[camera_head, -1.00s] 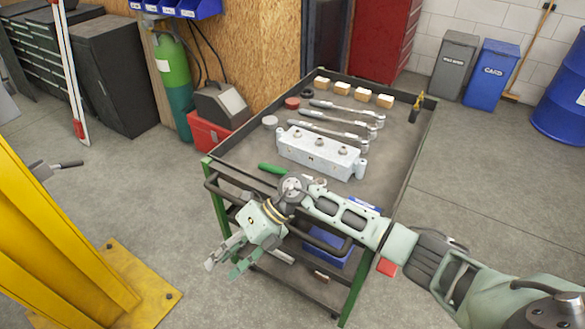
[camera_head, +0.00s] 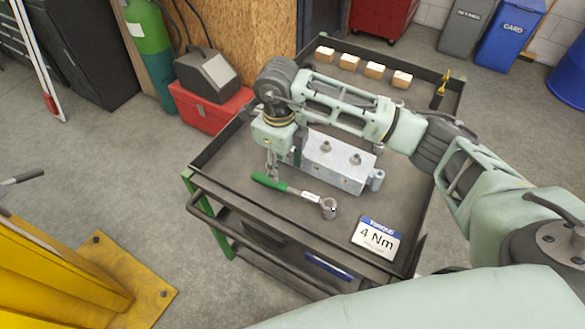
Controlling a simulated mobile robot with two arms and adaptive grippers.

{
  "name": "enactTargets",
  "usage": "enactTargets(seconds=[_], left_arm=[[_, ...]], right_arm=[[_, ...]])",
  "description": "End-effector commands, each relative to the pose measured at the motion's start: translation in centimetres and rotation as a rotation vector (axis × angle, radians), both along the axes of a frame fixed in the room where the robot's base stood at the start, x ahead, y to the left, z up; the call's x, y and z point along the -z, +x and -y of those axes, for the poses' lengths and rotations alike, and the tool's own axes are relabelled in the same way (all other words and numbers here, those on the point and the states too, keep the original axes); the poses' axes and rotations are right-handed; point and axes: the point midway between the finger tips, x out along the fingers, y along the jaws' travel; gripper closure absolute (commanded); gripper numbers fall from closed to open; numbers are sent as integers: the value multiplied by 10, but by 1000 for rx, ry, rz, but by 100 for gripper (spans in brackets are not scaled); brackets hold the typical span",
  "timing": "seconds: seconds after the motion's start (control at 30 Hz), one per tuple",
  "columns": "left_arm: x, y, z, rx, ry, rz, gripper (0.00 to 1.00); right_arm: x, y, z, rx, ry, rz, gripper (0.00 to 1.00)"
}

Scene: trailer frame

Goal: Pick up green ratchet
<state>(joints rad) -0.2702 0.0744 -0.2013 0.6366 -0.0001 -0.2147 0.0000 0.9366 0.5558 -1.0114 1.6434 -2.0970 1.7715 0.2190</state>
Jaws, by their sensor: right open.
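The green ratchet (camera_head: 294,192) lies on the cart's top tray, its green handle to the left and its metal head to the right. My right gripper (camera_head: 271,172) points down just above the handle's left end, by the near face of the metal block. It is open and empty; whether its fingers touch the handle I cannot tell. My left gripper is not in view.
The metal block (camera_head: 338,162) stands behind the ratchet. A "4 Nm" torque sign (camera_head: 376,238) stands at the near right of the tray. Several wooden blocks (camera_head: 375,70) line the far edge. The cart has a raised rim and a front handle bar (camera_head: 250,245). A red toolbox (camera_head: 208,108) is left of the cart.

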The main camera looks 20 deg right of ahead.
Motion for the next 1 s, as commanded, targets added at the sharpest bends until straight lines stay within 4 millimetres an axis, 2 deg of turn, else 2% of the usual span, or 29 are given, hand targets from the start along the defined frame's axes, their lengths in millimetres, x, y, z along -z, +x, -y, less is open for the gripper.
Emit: enactTargets(seconds=[0.07, 0.13, 0.33, 0.47, 0.6, 0.83, 0.9, 1.0], left_arm=[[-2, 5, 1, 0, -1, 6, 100], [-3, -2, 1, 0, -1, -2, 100], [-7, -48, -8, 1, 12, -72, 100], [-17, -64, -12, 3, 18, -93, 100], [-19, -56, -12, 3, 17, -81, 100], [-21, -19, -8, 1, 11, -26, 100], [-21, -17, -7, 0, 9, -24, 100], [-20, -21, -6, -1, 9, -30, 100]], right_arm=[[5, -1, -1, -1, 1, -4, 58], [12, -1, -1, -1, 2, -4, 58], [33, -3, -3, 0, 1, -6, 58], [52, -5, -8, -1, 2, -7, 58], [71, -5, -7, 1, 2, -4, 58], [78, -4, -7, -1, 2, 0, 58], [78, -4, -7, 0, 2, 0, 58], [78, -4, -7, 0, 2, -1, 66]])
